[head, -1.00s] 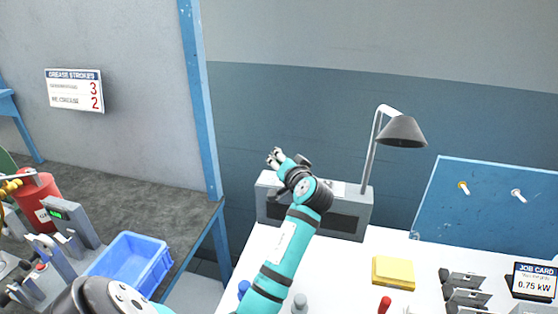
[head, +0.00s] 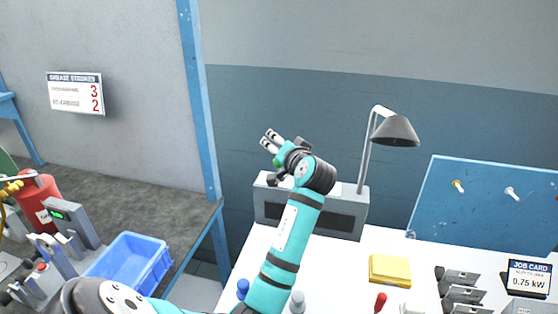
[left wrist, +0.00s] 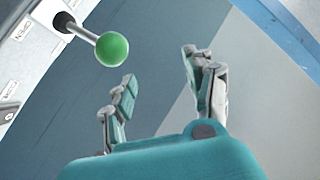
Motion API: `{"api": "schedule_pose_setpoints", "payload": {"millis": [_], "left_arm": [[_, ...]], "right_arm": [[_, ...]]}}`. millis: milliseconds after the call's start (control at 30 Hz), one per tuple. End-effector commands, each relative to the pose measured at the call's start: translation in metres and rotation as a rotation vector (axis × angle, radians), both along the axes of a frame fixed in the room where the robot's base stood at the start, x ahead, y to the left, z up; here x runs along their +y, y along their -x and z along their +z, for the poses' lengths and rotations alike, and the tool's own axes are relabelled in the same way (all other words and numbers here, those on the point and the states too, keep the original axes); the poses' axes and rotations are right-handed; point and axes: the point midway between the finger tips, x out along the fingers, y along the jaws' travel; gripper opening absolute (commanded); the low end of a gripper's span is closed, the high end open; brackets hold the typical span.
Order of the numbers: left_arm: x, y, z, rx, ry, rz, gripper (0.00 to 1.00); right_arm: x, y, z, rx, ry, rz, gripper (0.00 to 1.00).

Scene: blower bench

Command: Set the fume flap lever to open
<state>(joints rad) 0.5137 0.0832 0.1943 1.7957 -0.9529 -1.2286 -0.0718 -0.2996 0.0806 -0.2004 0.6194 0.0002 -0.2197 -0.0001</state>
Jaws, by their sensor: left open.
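The lever shows in the left wrist view as a metal rod with a green ball knob (left wrist: 112,49). In the head view my left gripper (head: 270,141) is above the top left of a grey box (head: 347,212) with a dark front; my arm covers part of the box. My right gripper is not in view.
A desk lamp (head: 396,131) stands right of the box. A yellow block (head: 389,270), a red-handled tool (head: 380,302) and dark brackets (head: 460,290) lie on the white bench. A blue bin (head: 130,262) sits on the dark bench at left. A blue post (head: 198,100) rises nearby.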

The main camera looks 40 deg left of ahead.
Motion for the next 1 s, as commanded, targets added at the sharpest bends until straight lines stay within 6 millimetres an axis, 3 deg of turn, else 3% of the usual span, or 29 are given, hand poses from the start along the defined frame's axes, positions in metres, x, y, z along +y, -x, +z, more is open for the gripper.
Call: {"api": "schedule_pose_setpoints", "payload": {"millis": [100,300,1000], "left_arm": [[-0.001,0.000,0.021,-0.003,0.001,-0.001,0.54],[-0.001,0.000,0.037,0.003,0.002,-0.001,0.54],[-0.001,0.000,0.038,0.004,0.001,-0.001,0.54]], "right_arm": [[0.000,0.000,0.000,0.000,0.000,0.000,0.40],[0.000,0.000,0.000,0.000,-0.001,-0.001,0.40],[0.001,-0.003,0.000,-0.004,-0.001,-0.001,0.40]]}}
